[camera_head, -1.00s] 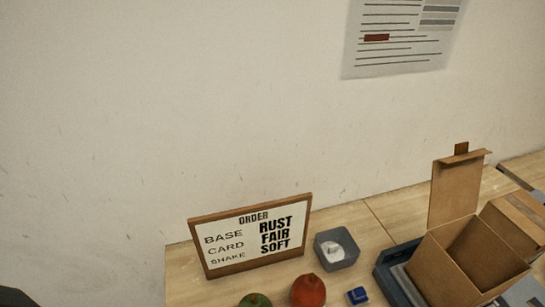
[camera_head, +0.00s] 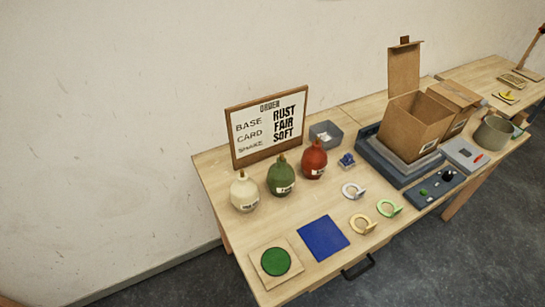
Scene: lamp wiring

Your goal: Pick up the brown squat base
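Three squat, round bases with narrow necks stand upright in a row on the table in front of the order sign. The reddish-brown base (camera_head: 314,160) is at the right end, with a small white label low on its front. The green base (camera_head: 281,177) is in the middle and the cream base (camera_head: 244,192) is at the left end. The bases stand apart and nothing holds them. Neither of my grippers is in view.
The order sign (camera_head: 267,126) reads RUST, FAIR, SOFT. A grey bin (camera_head: 325,135) and a small blue part (camera_head: 346,160) are near the reddish-brown base. Right are an open cardboard box (camera_head: 415,124) and an olive-brown drum (camera_head: 493,133). A blue mat (camera_head: 323,239) lies in front.

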